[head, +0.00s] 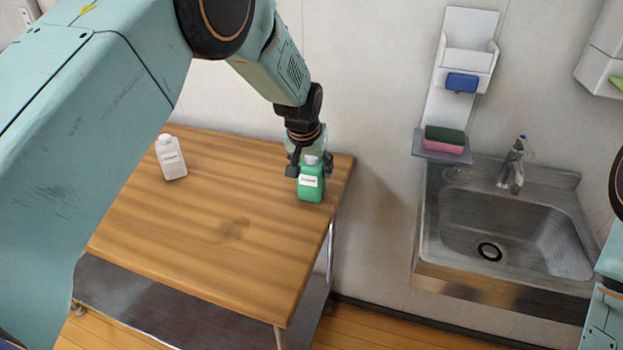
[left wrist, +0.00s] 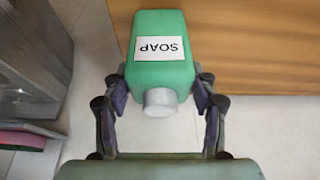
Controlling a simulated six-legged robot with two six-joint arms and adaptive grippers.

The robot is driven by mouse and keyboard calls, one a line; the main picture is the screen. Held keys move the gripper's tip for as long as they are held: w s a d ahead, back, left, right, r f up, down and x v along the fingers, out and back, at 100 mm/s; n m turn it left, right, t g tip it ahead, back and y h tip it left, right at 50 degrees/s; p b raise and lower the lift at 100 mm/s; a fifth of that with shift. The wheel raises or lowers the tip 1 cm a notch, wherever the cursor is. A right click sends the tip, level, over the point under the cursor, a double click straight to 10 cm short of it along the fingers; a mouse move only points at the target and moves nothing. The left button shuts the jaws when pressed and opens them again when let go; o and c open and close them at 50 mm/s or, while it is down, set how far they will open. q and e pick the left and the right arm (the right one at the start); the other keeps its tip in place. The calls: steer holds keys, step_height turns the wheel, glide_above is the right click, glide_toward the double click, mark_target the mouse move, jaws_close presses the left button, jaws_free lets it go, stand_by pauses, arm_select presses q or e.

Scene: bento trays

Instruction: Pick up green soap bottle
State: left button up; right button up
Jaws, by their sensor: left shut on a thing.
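The green soap bottle (head: 311,183) has a white label and a pale cap and stands near the right edge of the wooden table (head: 225,215) in the head view. My left gripper (head: 311,168) reaches it from above and is shut on its upper part. In the left wrist view the green bottle (left wrist: 162,60) shows its SOAP label and grey cap, with the fingers of my left gripper (left wrist: 161,105) on both sides near the cap. I cannot tell whether the bottle touches the table. My right gripper is not in view; only part of my right arm shows at the right edge.
A white bottle (head: 171,158) stands at the table's back left. A steel sink (head: 500,215) with a faucet (head: 513,165) is to the right, past a gap. A green and pink sponge stack (head: 445,139) and a blue sponge (head: 462,82) sit on wall holders. The table's middle is clear.

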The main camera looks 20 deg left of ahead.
arm_select(q)
steer(key=c, duration=0.6)
steer(key=shift+c, duration=0.2)
step_height(320, 180, up, 9)
steer(key=shift+r+p, duration=0.15)
steer(key=shift+p, duration=0.15)
steer(key=shift+w+r, duration=0.1)
steer(key=shift+r, duration=0.25)
